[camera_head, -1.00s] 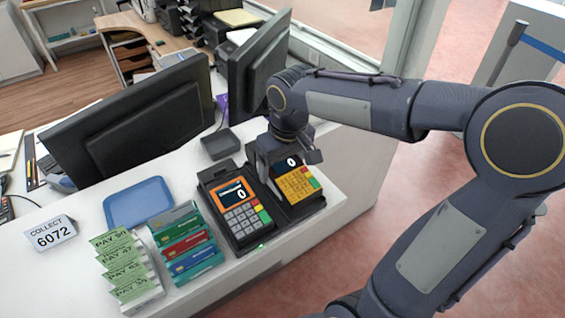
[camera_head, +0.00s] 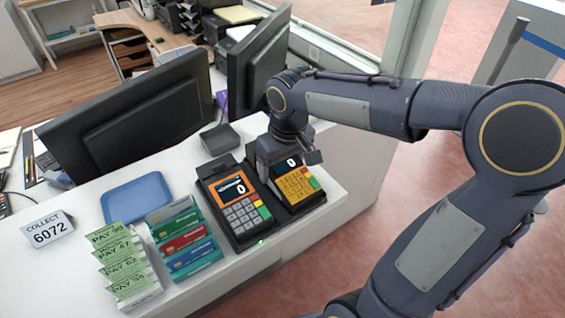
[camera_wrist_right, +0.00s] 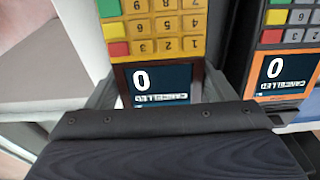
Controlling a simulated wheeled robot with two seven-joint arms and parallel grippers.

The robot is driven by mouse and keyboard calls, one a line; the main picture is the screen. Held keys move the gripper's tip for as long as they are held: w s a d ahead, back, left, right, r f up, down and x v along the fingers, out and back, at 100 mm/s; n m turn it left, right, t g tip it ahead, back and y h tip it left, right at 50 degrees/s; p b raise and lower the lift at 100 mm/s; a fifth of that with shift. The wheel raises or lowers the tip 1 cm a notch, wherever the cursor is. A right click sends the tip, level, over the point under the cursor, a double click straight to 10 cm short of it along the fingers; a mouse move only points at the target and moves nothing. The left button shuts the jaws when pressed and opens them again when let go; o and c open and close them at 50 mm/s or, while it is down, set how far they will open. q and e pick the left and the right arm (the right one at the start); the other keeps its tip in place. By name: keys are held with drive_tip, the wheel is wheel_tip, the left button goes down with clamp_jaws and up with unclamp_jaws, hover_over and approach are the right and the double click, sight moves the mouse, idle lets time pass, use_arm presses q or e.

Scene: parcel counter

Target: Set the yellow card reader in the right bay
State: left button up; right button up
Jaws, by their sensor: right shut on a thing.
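The yellow card reader (camera_head: 296,186) has a dark screen reading 0 and a yellow keypad. It sits in or just at the right bay (camera_head: 320,204) of the black dock; whether it is fully seated cannot be told. My right gripper (camera_head: 287,160) is over its screen end, shut on it. In the right wrist view the yellow reader (camera_wrist_right: 158,30) lies between the two fingers of my right gripper (camera_wrist_right: 160,92); its screen reads 0 and "cancelled". An orange card reader (camera_head: 244,208) lies in the left bay, and shows in the wrist view (camera_wrist_right: 290,62). My left gripper is not in view.
Left of the dock are a card rack (camera_head: 185,240), a rack of green pay slips (camera_head: 125,270), a blue tray (camera_head: 137,198) and a "Collect 6072" sign (camera_head: 48,230). A small dark tray (camera_head: 220,139) and monitors (camera_head: 130,115) stand behind. The counter's right edge is close.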

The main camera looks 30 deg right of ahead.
drive_tip(key=shift+f, duration=0.3)
drive_tip(key=o, duration=1.3)
drive_tip(key=shift+c, duration=0.2)
drive_tip(key=r, duration=0.5)
drive_tip(key=s+r, duration=0.1)
drive_tip(key=r, duration=0.2)
drive_tip(key=shift+s, duration=0.1)
drive_tip(key=shift+m+t+y, duration=0.4)
drive_tip(key=shift+t+y, duration=0.4)
drive_tip(key=s+f, duration=0.1)
drive_tip(key=s, duration=0.4)
drive_tip(key=s+f, duration=0.1)
drive_tip(key=s, duration=0.2)
drive_tip(key=shift+s+a+f, duration=0.25)
drive_tip(key=shift+a+f, duration=0.1)
drive_tip(key=shift+a, duration=0.05)
drive_tip(key=s+a+f+m+t+y, duration=0.1)
drive_tip(key=s+a+f+t+y, duration=0.1)
drive_tip(key=s+f, duration=0.3)
drive_tip(key=shift+s+a+f+m, duration=0.25)
drive_tip(key=shift+s+a+m, duration=0.15)
drive_tip(key=shift+s+a, duration=0.5)
